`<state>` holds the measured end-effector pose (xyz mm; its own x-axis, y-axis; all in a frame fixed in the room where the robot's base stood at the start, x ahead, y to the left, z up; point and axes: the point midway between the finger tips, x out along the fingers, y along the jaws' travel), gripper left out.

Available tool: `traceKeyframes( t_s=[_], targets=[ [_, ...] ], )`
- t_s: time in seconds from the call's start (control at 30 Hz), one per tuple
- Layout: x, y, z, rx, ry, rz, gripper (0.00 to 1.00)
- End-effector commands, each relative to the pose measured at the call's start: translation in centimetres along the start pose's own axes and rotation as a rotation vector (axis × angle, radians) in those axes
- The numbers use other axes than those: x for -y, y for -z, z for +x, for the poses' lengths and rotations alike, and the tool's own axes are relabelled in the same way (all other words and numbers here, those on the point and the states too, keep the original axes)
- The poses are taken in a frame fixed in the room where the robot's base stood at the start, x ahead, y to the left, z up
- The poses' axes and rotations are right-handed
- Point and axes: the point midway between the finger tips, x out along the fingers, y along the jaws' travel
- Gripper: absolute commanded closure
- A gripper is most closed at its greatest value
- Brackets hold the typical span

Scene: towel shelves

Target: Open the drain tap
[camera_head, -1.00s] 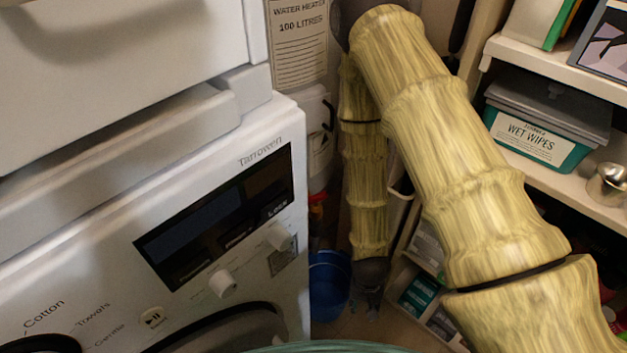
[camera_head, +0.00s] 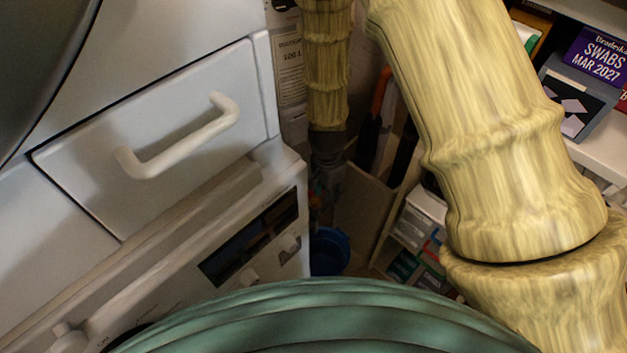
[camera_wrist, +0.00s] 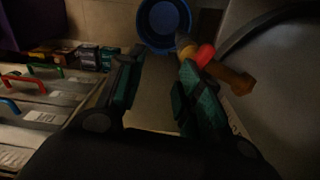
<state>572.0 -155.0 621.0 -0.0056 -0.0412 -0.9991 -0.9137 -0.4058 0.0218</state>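The drain tap shows in the wrist view as a brass-coloured fitting (camera_wrist: 230,78) with a red part (camera_wrist: 204,55). It sticks out from the right side above a blue bucket (camera_wrist: 163,22). My gripper (camera_wrist: 162,60) is open and empty, with floor visible between its two green-padded fingers. The right finger is beside the tap in the picture and partly overlaps it; I cannot tell whether they touch. In the head view my gripper (camera_head: 326,172) hangs dark in the gap beside the white machine, above the bucket (camera_head: 328,250). The tap is mostly hidden there.
A white washing machine (camera_head: 180,300) and handled drawer (camera_head: 160,140) stand left of the gap. Shelves with boxes (camera_head: 597,55) stand at right. The wrist view shows drawers with coloured handles (camera_wrist: 22,78) and small boxes (camera_wrist: 90,56) at left. The gap is narrow.

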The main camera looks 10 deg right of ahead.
Motion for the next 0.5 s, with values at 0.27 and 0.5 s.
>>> traceKeyframes(
  t_s=[0.27, 0.5],
  targets=[
    [3.7, -0.9, -6.3, 0.030, 0.018, 0.154, 0.64],
    [4.2, -1.2, -6.1, 0.039, 0.017, 0.184, 0.64]
  ],
)
